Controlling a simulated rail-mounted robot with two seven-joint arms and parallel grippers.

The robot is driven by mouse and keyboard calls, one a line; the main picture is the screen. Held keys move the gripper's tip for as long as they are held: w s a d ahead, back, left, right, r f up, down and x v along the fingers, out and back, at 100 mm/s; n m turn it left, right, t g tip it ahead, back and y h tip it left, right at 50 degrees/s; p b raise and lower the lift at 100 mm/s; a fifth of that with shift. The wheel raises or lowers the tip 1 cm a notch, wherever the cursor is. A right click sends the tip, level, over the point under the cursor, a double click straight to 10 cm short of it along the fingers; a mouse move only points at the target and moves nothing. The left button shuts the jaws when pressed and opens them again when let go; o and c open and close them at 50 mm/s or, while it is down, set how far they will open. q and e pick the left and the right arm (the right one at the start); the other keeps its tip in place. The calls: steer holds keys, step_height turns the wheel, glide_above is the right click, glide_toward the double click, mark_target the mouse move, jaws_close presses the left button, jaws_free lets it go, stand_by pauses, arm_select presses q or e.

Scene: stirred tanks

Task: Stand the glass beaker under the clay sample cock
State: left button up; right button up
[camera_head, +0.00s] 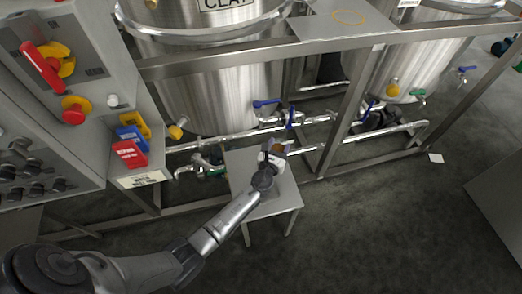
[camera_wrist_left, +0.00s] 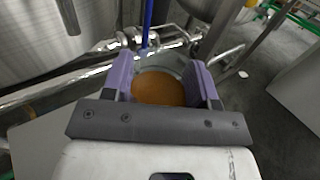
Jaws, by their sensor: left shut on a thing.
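My left gripper (camera_head: 272,156) is shut on the glass beaker, which shows as a small brown patch (camera_head: 274,146) in the head view. In the left wrist view the beaker (camera_wrist_left: 158,88) sits between the two purple fingers, with orange-brown inside its clear rim. The gripper (camera_wrist_left: 162,82) is over the far part of a small grey stool (camera_head: 284,195); whether the beaker touches the stool I cannot tell. The steel tank labelled CLAY (camera_head: 228,4) stands behind. My right gripper is not in view.
A steel frame rail (camera_head: 330,43) and pipes with blue-handled valves (camera_head: 268,103) run behind the stool. A control panel (camera_head: 60,90) with red and yellow knobs is at left, with coloured tags (camera_head: 130,153) on a ledge. Open floor (camera_head: 390,220) lies at right.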

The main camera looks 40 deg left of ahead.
arm_select(q)
steer(key=w+a+f+b, duration=0.1)
steer(key=a+f+b, duration=0.1)
steer(key=a, duration=0.1)
steer(key=w+a+f+b, duration=0.1)
steer(key=a+f+b, duration=0.1)
steer(key=a+b, duration=0.1)
steer(key=w+a+f+b, duration=0.1)
steer(key=a+f+b, duration=0.1)
steer(key=a, duration=0.2)
steer(key=shift+w+a+f+b, duration=0.15)
steer(key=shift+a+f+b, duration=0.15)
steer(key=shift+f+b, duration=1.95)
steer(key=shift+f, duration=0.05)
steer(key=shift+f+b, duration=0.3)
steer(key=o, duration=1.1)
steer(key=shift+c, duration=0.2)
